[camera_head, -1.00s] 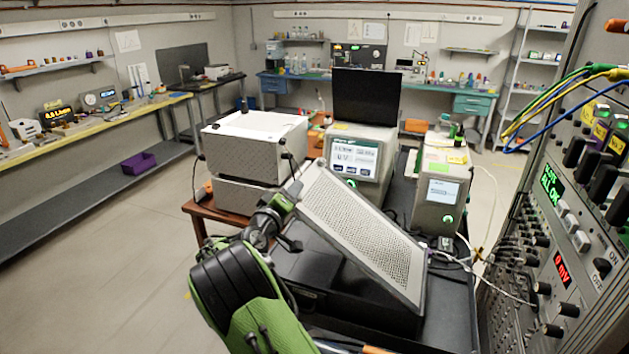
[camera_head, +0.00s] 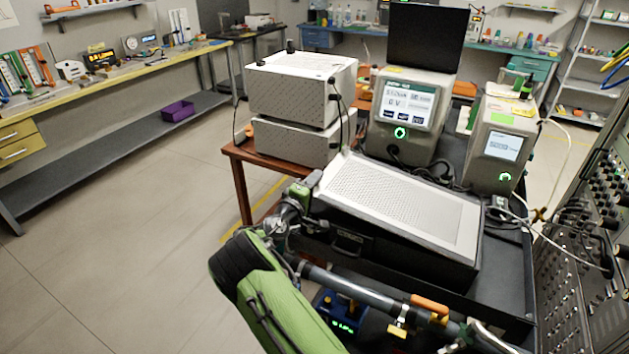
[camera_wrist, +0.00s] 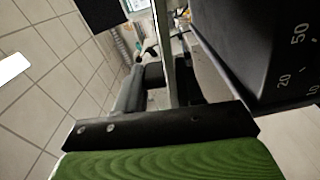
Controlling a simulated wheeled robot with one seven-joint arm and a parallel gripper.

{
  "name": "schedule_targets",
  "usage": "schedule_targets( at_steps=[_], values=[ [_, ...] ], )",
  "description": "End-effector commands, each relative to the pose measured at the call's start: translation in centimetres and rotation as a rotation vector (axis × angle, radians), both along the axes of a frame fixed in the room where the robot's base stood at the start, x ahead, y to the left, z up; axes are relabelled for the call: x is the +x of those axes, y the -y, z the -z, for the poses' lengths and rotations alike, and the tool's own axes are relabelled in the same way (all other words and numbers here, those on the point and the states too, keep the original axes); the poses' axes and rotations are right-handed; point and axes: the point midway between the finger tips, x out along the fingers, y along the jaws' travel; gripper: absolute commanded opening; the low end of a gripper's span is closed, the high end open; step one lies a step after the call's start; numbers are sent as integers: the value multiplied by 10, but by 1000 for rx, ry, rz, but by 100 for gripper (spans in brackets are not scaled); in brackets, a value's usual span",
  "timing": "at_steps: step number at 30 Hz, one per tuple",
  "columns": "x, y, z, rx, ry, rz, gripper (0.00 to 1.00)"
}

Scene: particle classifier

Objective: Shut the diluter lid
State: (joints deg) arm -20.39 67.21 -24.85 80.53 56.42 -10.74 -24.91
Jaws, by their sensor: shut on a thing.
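The diluter lid (camera_head: 400,205), a pale perforated panel with a smooth border, lies low over the black diluter box (camera_head: 390,257) on the dark cart. It slopes slightly down to the right, and I cannot tell whether a thin gap remains at its left end. My gripper (camera_head: 303,192) is at the lid's left edge and shut on it. The fingertips are small and partly hidden there. In the wrist view, a thin pale edge stands upright beyond a dark bar, and a black body with number marks fills the upper right.
Two stacked grey boxes (camera_head: 300,95) stand behind the lid on a wooden table. A screened instrument (camera_head: 408,110) and a smaller one (camera_head: 503,140) stand behind and to the right, with cables. A dark pipe with an orange-handled valve (camera_head: 430,306) runs in front of the diluter.

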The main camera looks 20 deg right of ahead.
Motion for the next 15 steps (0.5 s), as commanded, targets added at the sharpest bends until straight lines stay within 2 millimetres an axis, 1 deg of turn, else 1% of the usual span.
schedule_targets(
  at_steps=[8,9,12,15],
  values=[
    [1,-1,-1,-2,-2,-4,0],
    [1,-1,-1,-2,-2,-4,38],
    [1,-1,-1,-2,-1,-4,53],
    [0,-1,-1,-2,-1,-3,53]
  ],
)
